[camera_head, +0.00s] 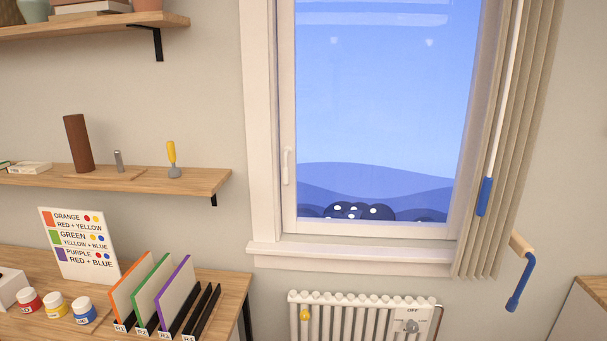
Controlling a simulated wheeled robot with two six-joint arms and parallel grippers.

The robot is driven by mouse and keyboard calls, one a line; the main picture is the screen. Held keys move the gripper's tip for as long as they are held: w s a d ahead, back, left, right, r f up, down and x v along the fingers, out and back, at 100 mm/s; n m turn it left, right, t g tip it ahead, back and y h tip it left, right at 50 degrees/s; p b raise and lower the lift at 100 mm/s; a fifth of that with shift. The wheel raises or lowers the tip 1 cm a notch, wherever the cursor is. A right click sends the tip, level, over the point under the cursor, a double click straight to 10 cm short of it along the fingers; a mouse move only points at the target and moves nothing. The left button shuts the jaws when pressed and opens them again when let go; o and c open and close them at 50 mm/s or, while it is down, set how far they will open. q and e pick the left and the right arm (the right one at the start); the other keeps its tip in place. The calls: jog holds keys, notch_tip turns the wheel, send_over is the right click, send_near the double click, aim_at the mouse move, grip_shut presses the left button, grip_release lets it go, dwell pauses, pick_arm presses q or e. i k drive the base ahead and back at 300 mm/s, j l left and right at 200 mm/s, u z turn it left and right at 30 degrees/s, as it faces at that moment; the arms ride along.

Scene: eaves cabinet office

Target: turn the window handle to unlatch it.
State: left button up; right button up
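The window (380,120) is in the middle of the view, and its sash looks closed in the white frame. The white window handle (286,167) sits on the left side of the sash, low down, and points vertically. Nothing touches the handle. Neither of my grippers shows in the head view.
A wooden shelf (205,181) with small items is left of the window. Below it a desk (232,285) holds paint jars, a colour sign and upright boards. A radiator (350,315) stands under the sill (350,257). Beige blinds (520,130) and a blue crank (521,283) hang at right.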

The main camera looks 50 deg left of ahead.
aim_at(287, 150)
jog(key=u, duration=1.95)
